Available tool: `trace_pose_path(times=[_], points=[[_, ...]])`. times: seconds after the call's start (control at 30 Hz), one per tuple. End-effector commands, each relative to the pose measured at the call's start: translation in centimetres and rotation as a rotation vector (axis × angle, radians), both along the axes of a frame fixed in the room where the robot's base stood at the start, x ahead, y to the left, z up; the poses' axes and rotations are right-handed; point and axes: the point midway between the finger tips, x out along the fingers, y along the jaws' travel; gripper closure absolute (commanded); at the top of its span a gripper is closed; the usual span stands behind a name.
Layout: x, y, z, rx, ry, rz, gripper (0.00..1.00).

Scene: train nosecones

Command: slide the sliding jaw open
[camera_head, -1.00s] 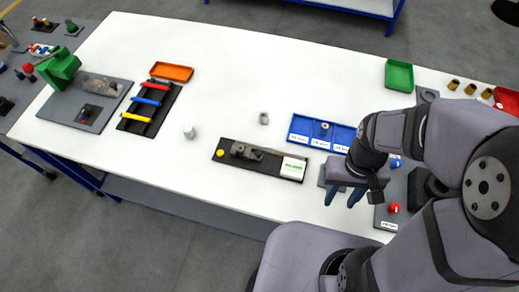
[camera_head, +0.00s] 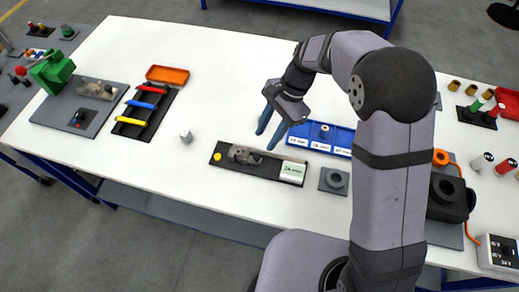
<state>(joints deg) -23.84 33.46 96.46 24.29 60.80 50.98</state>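A dark base plate (camera_head: 222,161) lies at the table's front middle, carrying a small grey vise-like fixture (camera_head: 243,155) with two jaw blocks. Which block is the sliding jaw, and how wide the gap between them is, I cannot tell at this size. A yellow round spot (camera_head: 217,157) is at the plate's left end and a white labelled box (camera_head: 293,172) at its right end. Nothing shows between the fingers.
A blue divided tray (camera_head: 320,139) is right of my gripper. A grey block with a round socket (camera_head: 335,180) sits right of the plate. A small light-grey part (camera_head: 186,137) stands to the left. A black rack with coloured bars (camera_head: 146,104) is farther left. White table between is clear.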

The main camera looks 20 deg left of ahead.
Motion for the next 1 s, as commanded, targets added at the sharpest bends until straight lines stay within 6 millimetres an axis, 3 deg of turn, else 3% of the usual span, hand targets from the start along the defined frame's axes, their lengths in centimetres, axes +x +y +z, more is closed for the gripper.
trace_pose_path(times=[0.37, 1.0], points=[[-0.2, 0.0, -0.4, -0.022, 0.023, -0.064, 0.64], [-2.0, 1.8, -6.5, -0.022, 0.021, -0.062, 0.64]])
